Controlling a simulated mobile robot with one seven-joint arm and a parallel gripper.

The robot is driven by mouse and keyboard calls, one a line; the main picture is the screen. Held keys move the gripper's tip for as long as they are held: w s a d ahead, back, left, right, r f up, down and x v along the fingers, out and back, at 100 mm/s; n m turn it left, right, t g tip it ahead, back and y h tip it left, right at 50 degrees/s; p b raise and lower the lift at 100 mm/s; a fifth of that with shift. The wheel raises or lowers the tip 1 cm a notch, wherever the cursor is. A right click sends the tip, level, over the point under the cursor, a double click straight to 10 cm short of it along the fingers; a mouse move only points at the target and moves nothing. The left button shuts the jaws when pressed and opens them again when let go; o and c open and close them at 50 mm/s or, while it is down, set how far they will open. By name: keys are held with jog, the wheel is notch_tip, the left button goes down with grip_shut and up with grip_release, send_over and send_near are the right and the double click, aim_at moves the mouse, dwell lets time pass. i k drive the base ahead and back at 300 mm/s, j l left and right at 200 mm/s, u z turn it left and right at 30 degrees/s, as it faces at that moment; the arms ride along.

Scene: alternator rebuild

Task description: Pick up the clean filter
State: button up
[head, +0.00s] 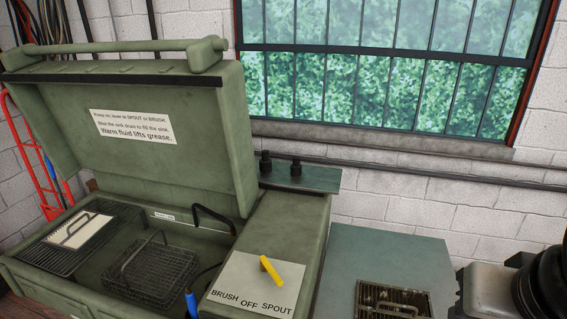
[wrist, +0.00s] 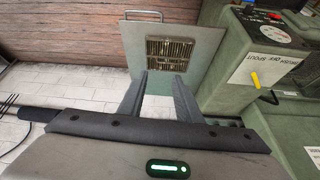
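A pale cream flat filter with a wire handle (head: 79,231) lies on the dark wire rack at the left of the open green parts washer; it looks clean. A second, brownish slatted filter (head: 392,300) lies on the grey-green bench top at the right, cut off by the lower edge. It looks dirty, and what seems to be the same one shows in the wrist view (wrist: 168,50). My gripper (wrist: 164,78) is open and empty, its fingers pointing toward that bench top and apart from it.
The washer's lid (head: 150,135) stands raised. A wire basket (head: 152,275) sits in the sink, right of the rack (head: 45,258). A yellow lever (head: 271,270) is on the BRUSH/OFF/SPOUT panel.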

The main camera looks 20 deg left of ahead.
aim_at(74, 236)
jog(key=u, duration=2.65)
jog(key=j+u, duration=0.2)
jog(key=i+j+u, duration=0.1)
jog(key=j+u, duration=0.15)
jog(key=j, duration=0.15)
jog(key=i+j+u, duration=0.2)
jog(key=j, duration=0.35)
jog(key=i+j+u, duration=0.2)
jog(key=i+j, duration=0.3)
jog(key=i+j+z, duration=0.1)
jog(key=i, duration=0.35)
jog(key=i+j+z, duration=0.1)
jog(key=i, duration=0.4)
jog(key=i+j+z, duration=0.1)
jog(key=i+j, duration=0.15)
jog(key=i, duration=0.2)
jog(key=i+z, duration=0.25)
jog(key=i, duration=0.25)
jog(key=i+z, duration=0.3)
jog(key=i, duration=0.15)
jog(key=i+j+z, duration=0.25)
jog(key=i, duration=0.2)
jog(key=i+z, duration=0.2)
jog(key=z, duration=0.2)
jog(key=i+z, duration=0.2)
jog(key=z, duration=0.2)
jog(key=i+z, duration=0.2)
jog(key=z, duration=0.2)
jog(key=i+j+z, duration=0.15)
jog(key=z, duration=0.25)
